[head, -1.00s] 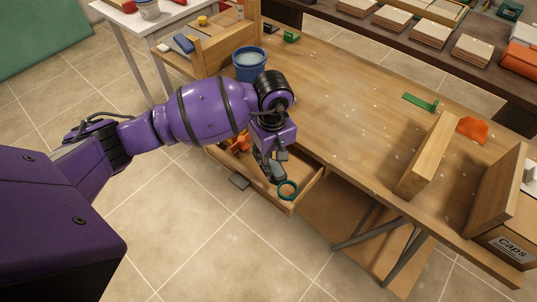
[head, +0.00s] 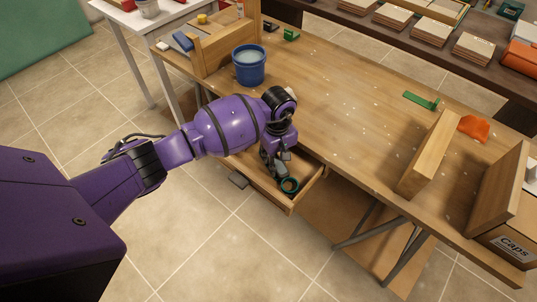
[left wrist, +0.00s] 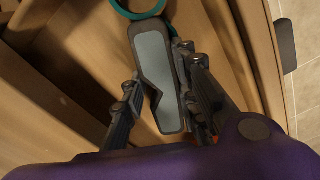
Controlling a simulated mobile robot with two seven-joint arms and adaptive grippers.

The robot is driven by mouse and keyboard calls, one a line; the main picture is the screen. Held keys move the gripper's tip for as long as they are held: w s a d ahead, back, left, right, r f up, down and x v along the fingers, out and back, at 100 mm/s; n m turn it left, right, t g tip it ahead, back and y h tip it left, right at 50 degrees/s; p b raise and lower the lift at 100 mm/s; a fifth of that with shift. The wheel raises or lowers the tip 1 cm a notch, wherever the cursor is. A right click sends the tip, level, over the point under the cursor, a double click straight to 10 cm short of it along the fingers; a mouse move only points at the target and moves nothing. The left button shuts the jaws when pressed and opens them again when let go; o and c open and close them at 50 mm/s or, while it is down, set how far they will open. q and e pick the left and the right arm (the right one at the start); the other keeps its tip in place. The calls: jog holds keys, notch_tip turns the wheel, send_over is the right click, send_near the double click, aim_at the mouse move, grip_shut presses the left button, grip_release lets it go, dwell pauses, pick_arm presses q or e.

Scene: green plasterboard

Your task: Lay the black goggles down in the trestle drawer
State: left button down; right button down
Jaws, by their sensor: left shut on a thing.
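The black goggles (left wrist: 158,75) have a grey lens and sit between the fingers of my left gripper (left wrist: 157,68), which is shut on them. In the head view my left gripper (head: 277,168) is low over the open trestle drawer (head: 306,190), inside its outline. The goggles are hard to make out there against the fingers. I cannot tell whether they touch the drawer floor. A teal ring (head: 289,185), perhaps a tape roll, is at the drawer's right end, close to the gripper; it also shows in the left wrist view (left wrist: 139,10). My right gripper is out of view.
The wooden trestle table (head: 340,120) stands above the drawer. A blue bucket (head: 249,68) is near its left end. A wooden upright piece (head: 430,155) and a Caps box (head: 505,240) are at the right. The drawer's dark handle (head: 238,180) faces the open tiled floor.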

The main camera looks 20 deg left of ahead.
aim_at(276, 161)
pick_arm(q)
jog(key=shift+f, duration=0.2)
jog(key=c, duration=1.4)
grip_release()
jog(key=shift+r, duration=0.1)
notch_tip(276, 161, up, 12)
jog(key=shift+r, duration=0.15)
